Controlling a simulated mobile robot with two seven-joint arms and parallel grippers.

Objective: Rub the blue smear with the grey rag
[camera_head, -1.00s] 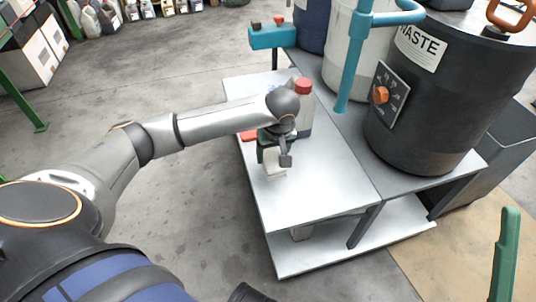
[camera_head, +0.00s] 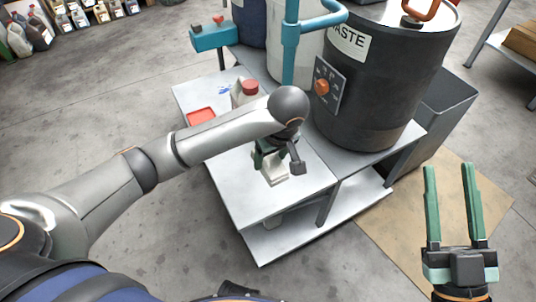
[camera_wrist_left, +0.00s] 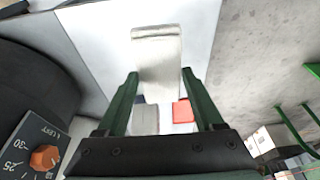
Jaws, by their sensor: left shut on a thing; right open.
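The blue smear (camera_head: 226,88) is on the far left part of the light table top (camera_head: 258,206), beside a bottle. My left gripper (camera_head: 270,158) is shut on the pale grey rag (camera_head: 274,175), over the near part of the table and well apart from the smear. The rag also shows between and beyond the fingers in the left wrist view (camera_wrist_left: 157,58). I cannot tell whether the rag touches the table. The smear is not discernible in the wrist view. My right gripper (camera_head: 450,170) is open and empty, off the table at the right.
A bottle with a red cap (camera_head: 248,90) stands near the smear, and a red tray (camera_head: 201,116) lies at the left edge. A black waste drum (camera_head: 375,90) and a teal pipe (camera_head: 291,50) stand behind and right of my left gripper.

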